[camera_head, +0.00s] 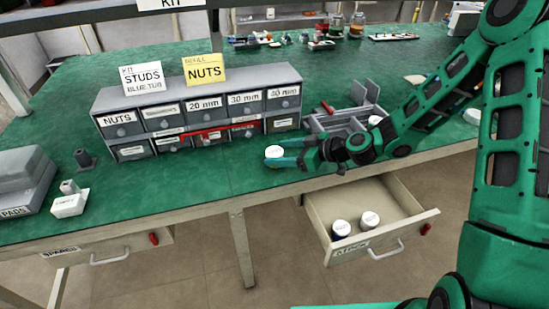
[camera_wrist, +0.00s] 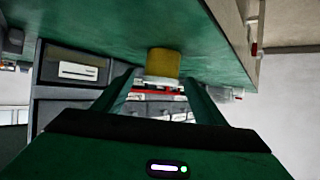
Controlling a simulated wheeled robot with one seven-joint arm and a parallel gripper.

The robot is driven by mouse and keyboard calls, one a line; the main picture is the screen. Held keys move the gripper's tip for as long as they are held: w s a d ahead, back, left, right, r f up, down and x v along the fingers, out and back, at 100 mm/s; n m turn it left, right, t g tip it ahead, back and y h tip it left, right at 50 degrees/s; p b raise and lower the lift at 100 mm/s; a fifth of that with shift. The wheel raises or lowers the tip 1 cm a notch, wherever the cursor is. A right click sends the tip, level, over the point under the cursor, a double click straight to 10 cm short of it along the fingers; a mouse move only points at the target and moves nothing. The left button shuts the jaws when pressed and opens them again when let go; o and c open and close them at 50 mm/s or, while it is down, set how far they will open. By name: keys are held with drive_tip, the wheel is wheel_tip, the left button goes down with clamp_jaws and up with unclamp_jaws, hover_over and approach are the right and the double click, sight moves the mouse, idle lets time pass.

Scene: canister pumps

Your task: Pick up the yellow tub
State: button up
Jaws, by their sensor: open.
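The yellow tub (camera_wrist: 164,62) stands on the green bench top, with its white lid toward my gripper in the wrist view, which shows the scene upside down. In the head view only its white lid (camera_head: 274,151) shows clearly, near the bench's front edge; its body is mostly hidden by a finger. My gripper (camera_head: 284,153) is open and reaches in from the right, low over the bench. Its fingertips are at the tub, one on each side of it in the wrist view (camera_wrist: 160,82). I cannot tell whether either finger touches it.
A grey drawer cabinet (camera_head: 200,107) with label cards stands close behind the tub. An open drawer (camera_head: 375,205) below the bench edge holds two white-lidded tubs.

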drive_tip(key=x, duration=0.2)
drive_tip(key=shift+w+a+f, duration=0.1)
drive_tip(key=shift+a+f, duration=0.05)
drive_tip(key=shift+a, duration=0.1)
drive_tip(key=c, duration=1.2)
